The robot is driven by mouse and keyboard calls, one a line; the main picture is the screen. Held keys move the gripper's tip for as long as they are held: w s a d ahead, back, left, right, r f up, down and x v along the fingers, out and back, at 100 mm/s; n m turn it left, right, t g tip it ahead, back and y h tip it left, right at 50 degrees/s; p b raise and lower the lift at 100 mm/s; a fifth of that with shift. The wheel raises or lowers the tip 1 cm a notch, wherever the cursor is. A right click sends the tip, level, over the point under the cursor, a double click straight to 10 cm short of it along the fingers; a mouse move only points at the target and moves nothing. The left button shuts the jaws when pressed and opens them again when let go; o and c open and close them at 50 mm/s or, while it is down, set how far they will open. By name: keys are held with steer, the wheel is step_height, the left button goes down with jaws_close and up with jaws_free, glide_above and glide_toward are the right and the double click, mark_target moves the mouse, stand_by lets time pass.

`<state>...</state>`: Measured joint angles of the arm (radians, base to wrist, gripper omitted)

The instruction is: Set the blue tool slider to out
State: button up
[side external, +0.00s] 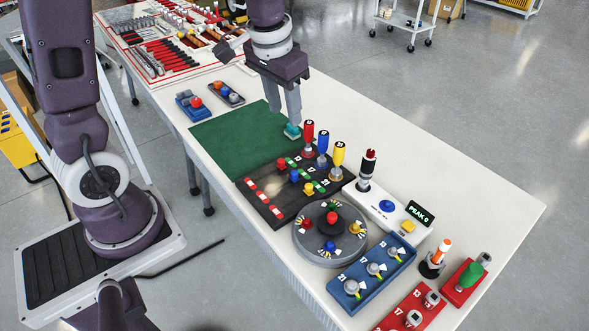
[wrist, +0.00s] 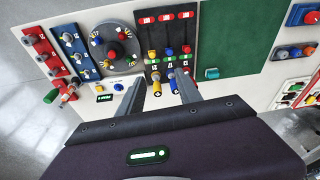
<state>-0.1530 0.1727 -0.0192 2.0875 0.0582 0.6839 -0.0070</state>
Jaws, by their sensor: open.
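A dark slider panel (side external: 272,207) lies on the table with red, blue and yellow knobs. The blue slider knob (side external: 294,175) is in the middle lane, nearer its green-and-white label than its red-and-white one. It also shows in the wrist view (wrist: 169,51), between the yellow and red knobs. The label text is too small to read. A standing blue-handled tool (side external: 322,140) is at the green-label end of that lane. My gripper (side external: 286,115) is open and empty, above the green mat's edge, apart from the blue knob.
Red-handled (side external: 309,132) and yellow-handled (side external: 338,153) tools flank the blue one. A teal block (side external: 292,131) sits on the green mat (side external: 235,140) near my fingertips. A round dial (side external: 312,247) and a black-and-red tool (side external: 367,166) stand nearby. Table room right of the tools is clear.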

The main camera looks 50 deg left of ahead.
steer(key=g, duration=0.2)
glide_toward(295, 173)
steer(key=shift+n, duration=0.3)
steer(key=f, duration=0.8)
steer(key=shift+a+f, duration=0.3)
steer(key=shift+f, duration=0.05)
steer(key=shift+c, duration=0.2)
jaws_close()
